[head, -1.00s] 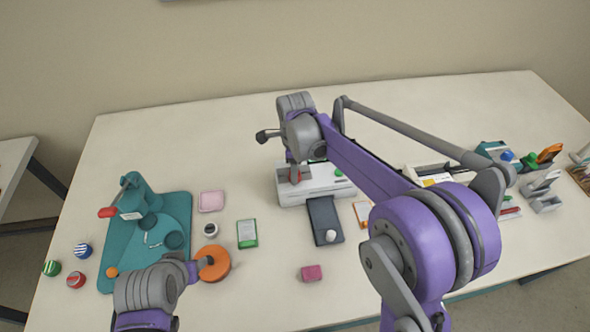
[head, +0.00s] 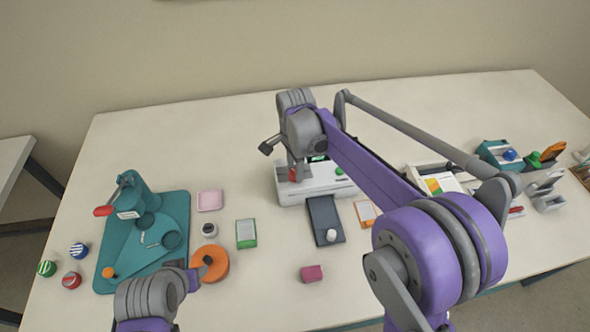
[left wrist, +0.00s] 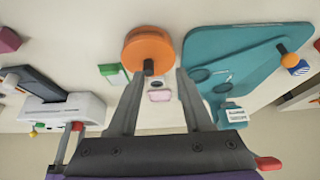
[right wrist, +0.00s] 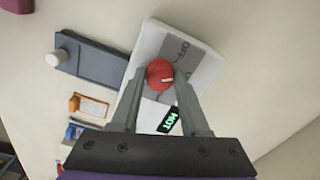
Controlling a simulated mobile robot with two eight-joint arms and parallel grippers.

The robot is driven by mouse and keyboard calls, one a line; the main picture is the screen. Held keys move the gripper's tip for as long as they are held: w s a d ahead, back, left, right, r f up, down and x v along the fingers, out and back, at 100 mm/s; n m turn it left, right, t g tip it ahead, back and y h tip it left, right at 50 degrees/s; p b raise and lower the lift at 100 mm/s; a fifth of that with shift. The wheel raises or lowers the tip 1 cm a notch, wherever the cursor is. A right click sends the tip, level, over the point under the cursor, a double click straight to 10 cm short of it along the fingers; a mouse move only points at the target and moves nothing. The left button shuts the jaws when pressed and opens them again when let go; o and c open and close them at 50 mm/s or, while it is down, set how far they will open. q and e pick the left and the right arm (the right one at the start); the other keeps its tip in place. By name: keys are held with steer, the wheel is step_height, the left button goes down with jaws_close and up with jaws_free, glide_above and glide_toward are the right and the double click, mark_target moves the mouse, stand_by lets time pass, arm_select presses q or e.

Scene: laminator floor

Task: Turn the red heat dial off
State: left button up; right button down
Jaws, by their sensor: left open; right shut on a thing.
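The red heat dial (right wrist: 160,75) sits on the grey panel of the white laminator (right wrist: 150,38). My right gripper (right wrist: 160,78) is shut on the dial, one finger on each side. A white pointer line shows on the dial's face. Lettering on the panel beside it looks like OFF, and a green display (right wrist: 169,120) reads HOT. In the head view the dial (head: 297,175) shows under my right gripper at the left end of the laminator (head: 325,184). My left gripper (left wrist: 156,88) is open and empty, near an orange disc.
The orange disc (head: 208,265) has a dark knob. A teal press (head: 145,235) with a red handle stands at left. A dark tray (head: 325,215) with a white knob lies before the laminator. Several small items are scattered around. The table's back is clear.

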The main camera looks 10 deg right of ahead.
steer(key=n, duration=0.5)
steer(key=shift+b, duration=0.3)
steer(key=shift+n, duration=0.3)
steer(key=shift+c, duration=2)
jaws_free()
steer(key=shift+r, duration=0.1)
step_height(320, 180, up, 11)
